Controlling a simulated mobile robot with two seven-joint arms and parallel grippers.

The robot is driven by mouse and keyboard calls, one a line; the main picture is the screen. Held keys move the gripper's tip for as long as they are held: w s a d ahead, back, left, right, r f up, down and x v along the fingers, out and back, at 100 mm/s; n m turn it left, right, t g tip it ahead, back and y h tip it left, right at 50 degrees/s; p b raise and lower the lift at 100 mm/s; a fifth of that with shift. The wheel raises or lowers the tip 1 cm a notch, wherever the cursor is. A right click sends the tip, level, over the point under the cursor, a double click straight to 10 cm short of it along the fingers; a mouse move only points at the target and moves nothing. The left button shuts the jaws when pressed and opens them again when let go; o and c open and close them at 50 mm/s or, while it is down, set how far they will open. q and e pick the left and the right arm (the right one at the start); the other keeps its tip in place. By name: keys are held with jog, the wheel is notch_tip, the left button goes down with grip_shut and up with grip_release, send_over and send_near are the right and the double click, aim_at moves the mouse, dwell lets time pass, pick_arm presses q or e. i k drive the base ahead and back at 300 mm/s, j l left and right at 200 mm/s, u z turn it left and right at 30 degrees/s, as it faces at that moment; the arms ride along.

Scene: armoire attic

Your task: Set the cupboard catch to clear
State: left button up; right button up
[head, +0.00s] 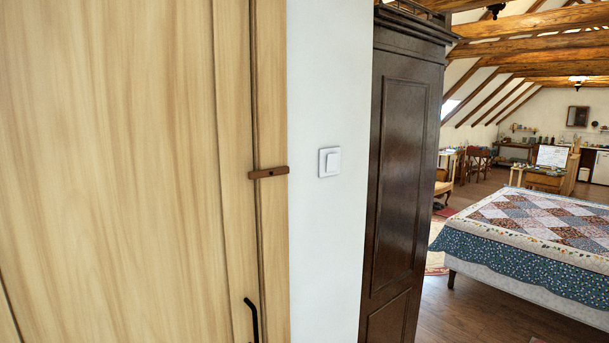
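The cupboard (115,170) is light wood and fills the left of the head view. Its catch (268,172) is a small brown bar with a dark pivot dot near its middle. The bar lies nearly level and spans the dark vertical gap between the cupboard door and the frame strip on the right. A black handle (252,318) sits lower on the door, near the bottom edge of the view. Neither of my grippers is in view.
A white wall with a light switch (329,162) stands right of the cupboard. A tall dark armoire (405,180) is beyond it. A bed with a patchwork quilt (540,230) is at the right. Some wooden floor (480,310) shows clear between armoire and bed.

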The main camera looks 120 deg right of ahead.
aim_at(270, 173)
jog(key=z, duration=3.6)
